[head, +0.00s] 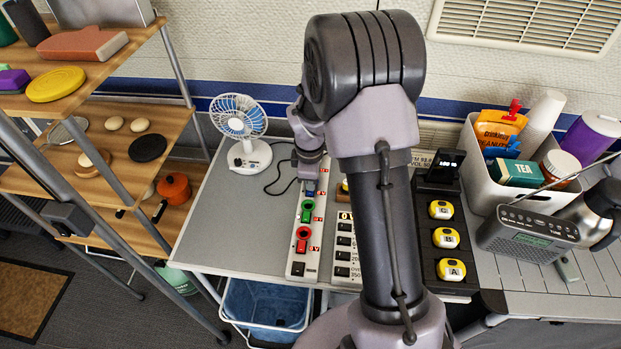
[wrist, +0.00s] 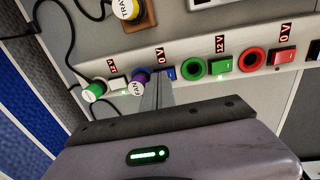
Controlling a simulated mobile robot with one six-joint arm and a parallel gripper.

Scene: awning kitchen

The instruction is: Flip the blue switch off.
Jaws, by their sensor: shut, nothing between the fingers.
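In the head view the blue switch (head: 310,187) shows just below my gripper. My gripper (wrist: 158,82) is shut and empty. Its fingertips are right beside the blue switch in the wrist view and partly cover it; I cannot tell whether they touch. Which way the switch is tipped is unclear. A red-lit display (wrist: 158,54) stands beside it.
A green switch (wrist: 221,64) and a red switch (wrist: 283,57) with a red ring (wrist: 252,61) are on the same panel. A fan (head: 241,130) stands left. A black block with yellow buttons (head: 441,210) stands right. Grey counter (head: 225,220) left of the panel is clear.

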